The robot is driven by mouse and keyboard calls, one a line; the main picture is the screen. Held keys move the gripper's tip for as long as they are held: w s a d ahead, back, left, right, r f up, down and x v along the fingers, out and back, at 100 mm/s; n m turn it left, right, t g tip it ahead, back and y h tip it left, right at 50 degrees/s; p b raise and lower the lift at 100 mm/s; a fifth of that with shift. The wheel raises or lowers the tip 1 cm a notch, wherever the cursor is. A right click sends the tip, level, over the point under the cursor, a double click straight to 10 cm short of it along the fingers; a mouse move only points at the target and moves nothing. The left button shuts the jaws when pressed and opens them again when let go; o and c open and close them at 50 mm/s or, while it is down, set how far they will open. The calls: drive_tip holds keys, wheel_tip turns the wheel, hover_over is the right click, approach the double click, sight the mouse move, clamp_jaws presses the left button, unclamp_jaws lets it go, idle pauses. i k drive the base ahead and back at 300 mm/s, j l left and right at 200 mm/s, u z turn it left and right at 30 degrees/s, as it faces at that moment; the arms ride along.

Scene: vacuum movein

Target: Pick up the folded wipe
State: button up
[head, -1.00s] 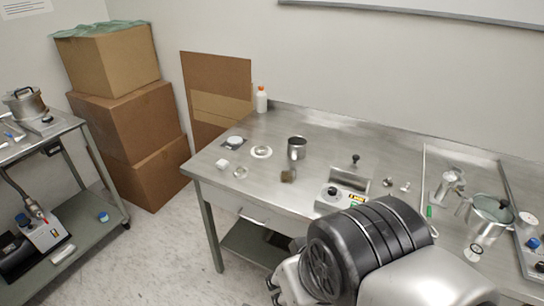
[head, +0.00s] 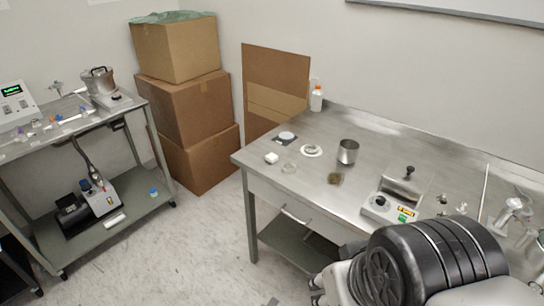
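A small white block-like piece (head: 271,157), which may be the folded wipe, lies near the left front edge of the steel table (head: 300,220). Another flat white piece (head: 115,219) lies on the lower shelf of the cart at the left, so I cannot tell for sure which is the wipe. My gripper (head: 316,290) shows only in part at the bottom, in front of the table and apart from both white pieces. Its fingers are too small and partly hidden by my arm to tell whether they are open.
Stacked cardboard boxes (head: 190,100) stand between table and cart (head: 75,145). Floor (head: 190,250) before them is clear.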

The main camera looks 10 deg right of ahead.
sight(271, 158)
drive_tip(key=i+j+z, duration=0.35)
drive_tip(key=i+j, duration=0.3)
drive_tip(key=i+j+z, duration=0.2)
drive_tip(key=i+j, duration=0.15)
drive_tip(key=i+j+z, duration=0.15)
drive_tip(key=i+j, duration=0.15)
drive_tip(key=j, duration=0.15)
drive_tip(key=i+j+z, duration=0.2)
drive_tip(key=j, duration=0.25)
drive_tip(key=i+j+z, duration=0.2)
drive_tip(key=j, duration=0.3)
drive_tip(key=i, duration=0.1)
